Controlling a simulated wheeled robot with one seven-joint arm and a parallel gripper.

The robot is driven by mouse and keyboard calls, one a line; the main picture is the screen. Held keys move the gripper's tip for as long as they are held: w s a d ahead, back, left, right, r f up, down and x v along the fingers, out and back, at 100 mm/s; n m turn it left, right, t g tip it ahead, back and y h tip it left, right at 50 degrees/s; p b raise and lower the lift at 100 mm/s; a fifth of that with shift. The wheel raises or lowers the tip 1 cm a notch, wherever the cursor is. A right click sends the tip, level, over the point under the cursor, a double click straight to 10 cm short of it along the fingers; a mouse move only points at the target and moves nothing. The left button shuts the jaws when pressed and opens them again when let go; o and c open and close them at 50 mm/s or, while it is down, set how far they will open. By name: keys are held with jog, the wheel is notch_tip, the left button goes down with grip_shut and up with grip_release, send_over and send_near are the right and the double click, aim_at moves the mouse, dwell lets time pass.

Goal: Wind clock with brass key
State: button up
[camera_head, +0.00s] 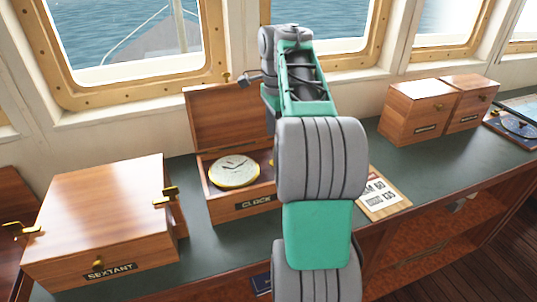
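The clock (234,171) has a white dial and brass rim. It lies face up in an open wooden box (228,212) labelled CLOCK, whose lid (222,118) stands raised behind it. My arm covers the right part of this box. My gripper (246,79) is small in view, above the box near the raised lid and the window sill, apart from the clock. I cannot tell whether its fingers are open or shut. A small brass piece (227,77) shows just left of it; I cannot tell whether it is the key or a fitting. No key is clearly identifiable.
A closed box labelled SEXTANT (100,223) stands left on the green counter (420,175). Two closed wooden boxes (418,110) stand right, with a dark instrument (515,124) beyond. A clipboard (382,194) lies right of my arm. Windows line the back.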

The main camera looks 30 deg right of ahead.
aim_at(274, 151)
notch_tip(274, 151, down, 5)
jog(key=b, duration=0.3)
jog(key=shift+r, duration=0.1)
jog(key=shift+r, duration=0.1)
grip_shut()
jog(key=shift+a, duration=0.1)
